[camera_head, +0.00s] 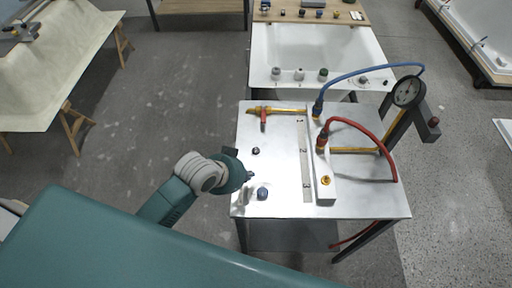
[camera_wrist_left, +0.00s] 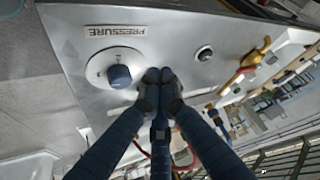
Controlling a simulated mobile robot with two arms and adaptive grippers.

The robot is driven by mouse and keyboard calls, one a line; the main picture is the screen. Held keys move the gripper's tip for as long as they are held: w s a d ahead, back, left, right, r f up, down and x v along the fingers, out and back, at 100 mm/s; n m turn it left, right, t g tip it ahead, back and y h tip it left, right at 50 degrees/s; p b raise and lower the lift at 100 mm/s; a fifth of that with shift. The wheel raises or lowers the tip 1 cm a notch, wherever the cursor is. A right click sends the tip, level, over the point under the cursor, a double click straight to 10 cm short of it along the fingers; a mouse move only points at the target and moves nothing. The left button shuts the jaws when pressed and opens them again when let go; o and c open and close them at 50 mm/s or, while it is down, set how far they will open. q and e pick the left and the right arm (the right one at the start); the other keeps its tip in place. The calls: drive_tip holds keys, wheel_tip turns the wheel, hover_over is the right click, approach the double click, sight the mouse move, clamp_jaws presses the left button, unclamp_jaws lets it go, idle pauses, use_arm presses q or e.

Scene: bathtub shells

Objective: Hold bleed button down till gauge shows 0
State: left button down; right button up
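The gauge (camera_head: 407,92) is a round dial on a dark stand at the right side of the metal-topped table. Its needle is too small to read. A small dark button (camera_head: 256,151), unlabelled as far as I can see, is on the table's left part; it also shows in the left wrist view (camera_wrist_left: 205,53) as a black dome in a light ring. My left gripper (camera_head: 250,175) is over the table's left edge, between this button and the blue knob (camera_head: 262,193). In the left wrist view its fingertips (camera_wrist_left: 160,76) are together with nothing visible between them, apart from the button. My right gripper is out of view.
The blue knob sits beside a PRESSURE label (camera_wrist_left: 117,31), close to my fingertips. A yellow valve with a red handle (camera_head: 263,117) lies beyond the button. A white block (camera_head: 322,175) with blue (camera_head: 345,72) and red hoses (camera_head: 378,137) stands to the right.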

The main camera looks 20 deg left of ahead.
use_arm(q)
drive_tip(key=w+a+r+m+t, duration=0.1)
drive_tip(key=w+r, duration=0.2)
drive_tip(key=w, duration=0.3)
drive_tip(key=w+r+m+t+h, duration=0.1)
drive_tip(key=w+r, duration=0.3)
drive_tip(key=w, duration=0.2)
drive_tip(key=shift+w+a+m+p, duration=0.3)
drive_tip(key=shift+w+a+m, duration=0.1)
drive_tip(key=b, duration=0.7)
hover_over(254, 151)
wheel_tip(254, 151, down, 7)
drive_tip(key=shift+r, duration=0.15)
drive_tip(key=shift+f+b, duration=0.35)
drive_tip(key=shift+f, duration=0.7)
